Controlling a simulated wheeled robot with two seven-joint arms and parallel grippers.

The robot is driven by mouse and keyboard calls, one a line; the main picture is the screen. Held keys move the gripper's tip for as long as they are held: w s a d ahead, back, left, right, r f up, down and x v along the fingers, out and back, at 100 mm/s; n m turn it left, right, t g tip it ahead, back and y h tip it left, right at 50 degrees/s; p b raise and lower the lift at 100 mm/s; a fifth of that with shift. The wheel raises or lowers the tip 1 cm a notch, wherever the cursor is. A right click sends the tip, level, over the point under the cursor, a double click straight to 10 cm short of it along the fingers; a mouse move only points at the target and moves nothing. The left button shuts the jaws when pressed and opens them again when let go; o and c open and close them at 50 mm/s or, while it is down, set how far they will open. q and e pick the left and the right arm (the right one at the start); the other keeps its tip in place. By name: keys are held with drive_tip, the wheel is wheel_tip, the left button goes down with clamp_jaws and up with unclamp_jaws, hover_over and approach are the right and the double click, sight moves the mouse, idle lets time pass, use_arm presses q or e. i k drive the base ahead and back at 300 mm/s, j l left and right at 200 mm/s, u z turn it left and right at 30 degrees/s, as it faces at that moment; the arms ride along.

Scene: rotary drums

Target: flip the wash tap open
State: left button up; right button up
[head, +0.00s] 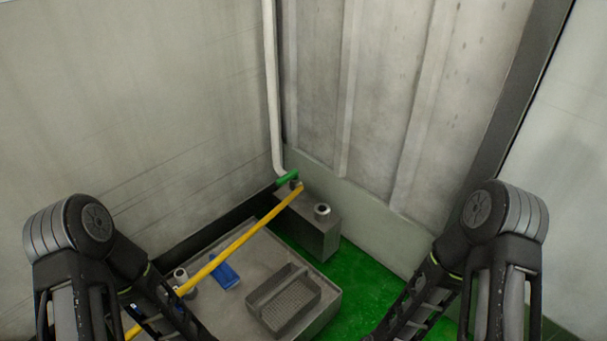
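A green lever (287,177) lies at the foot of a white pipe (272,90) in the back corner; it looks like the tap handle. It points along the wall, close to level, and is small in the view. The far end of a yellow bar (240,241) reaches close to it and partly crowds it. Both of my arms come in at the lower left and lower right. Their forearms run down past the bottom edge, so neither gripper shows. No part of my arms is near the lever.
A grey box (305,228) with a round metal fitting (322,210) stands below the lever. A grey table (328,300) bears a grey perforated tray (285,301), a blue object (224,273) and a small pale cylinder (180,275). Green floor (365,290) is clear at the right.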

sight(294, 173)
drive_tip(key=i+l+z, duration=0.1)
drive_tip(key=z, duration=0.25)
drive_tip(key=i+l+z, duration=0.1)
drive_tip(key=z, duration=0.25)
drive_tip(key=i+z, duration=0.15)
drive_tip(key=z, duration=0.2)
